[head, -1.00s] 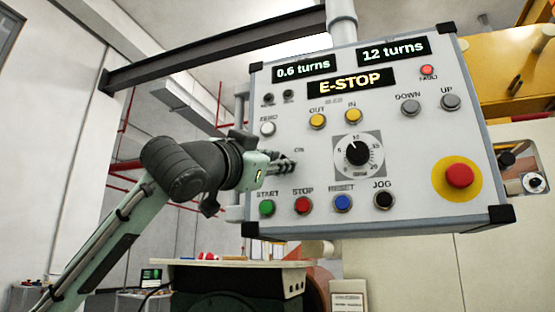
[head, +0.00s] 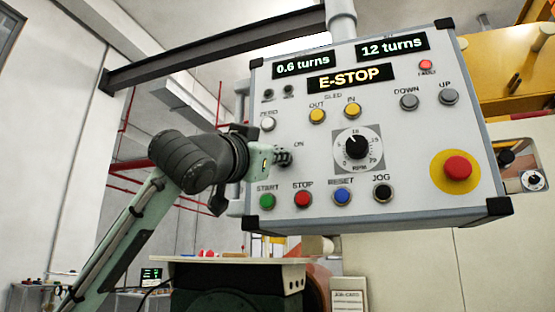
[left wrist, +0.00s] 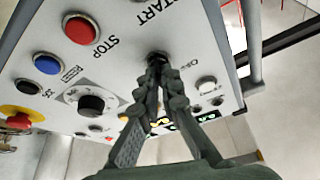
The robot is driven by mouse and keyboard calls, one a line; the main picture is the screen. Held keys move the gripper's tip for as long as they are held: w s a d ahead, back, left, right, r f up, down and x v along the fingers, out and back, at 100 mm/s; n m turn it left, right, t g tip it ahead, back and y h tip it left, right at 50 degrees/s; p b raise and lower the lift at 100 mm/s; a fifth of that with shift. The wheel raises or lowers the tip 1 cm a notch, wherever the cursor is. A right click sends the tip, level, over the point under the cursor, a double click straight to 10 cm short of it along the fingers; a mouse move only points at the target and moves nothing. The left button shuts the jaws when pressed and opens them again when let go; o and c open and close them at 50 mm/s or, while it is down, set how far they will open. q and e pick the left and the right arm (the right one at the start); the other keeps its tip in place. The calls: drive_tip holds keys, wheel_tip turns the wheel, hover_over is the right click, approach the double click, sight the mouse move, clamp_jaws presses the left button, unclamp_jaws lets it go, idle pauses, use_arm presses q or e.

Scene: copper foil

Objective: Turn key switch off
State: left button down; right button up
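The key switch (left wrist: 157,57) is a small dark round part on the grey control panel (head: 415,140), between the ON and OFF labels. In the left wrist view, my left gripper (left wrist: 160,72) points at it and its two fingers come together right at the switch. They look closed on the key, but they hide it, so its turn angle cannot be read. My right gripper is not in view.
The display (head: 351,78) reads E-STOP.

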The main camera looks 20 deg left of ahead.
use_arm(q)
drive_tip(key=shift+d+f+n+y+b, duration=0.1)
drive_tip(key=shift+n+y+b, duration=0.9)
drive_tip(key=shift+n, duration=1.45)
drive_tip(key=shift+r+n+y+b, duration=0.1)
drive_tip(key=shift+n+y+b, duration=0.35)
drive_tip(key=shift+n+y, duration=1.6)
drive_tip(key=shift+d+f+n+y+b, duration=0.1)
drive_tip(key=shift+n+y+b, duration=0.65)
drive_tip(key=shift+n, duration=2.15)
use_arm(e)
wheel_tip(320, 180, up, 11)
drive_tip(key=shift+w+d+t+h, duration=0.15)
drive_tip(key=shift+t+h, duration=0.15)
use_arm(q)
drive_tip(key=shift+n, duration=0.3)
drive_tip(key=c, duration=1.7)
unclamp_jaws()
drive_tip(key=shift+a, duration=0.1)
drive_tip(key=shift+c, duration=0.2)
drive_tip(key=v, duration=1.2)
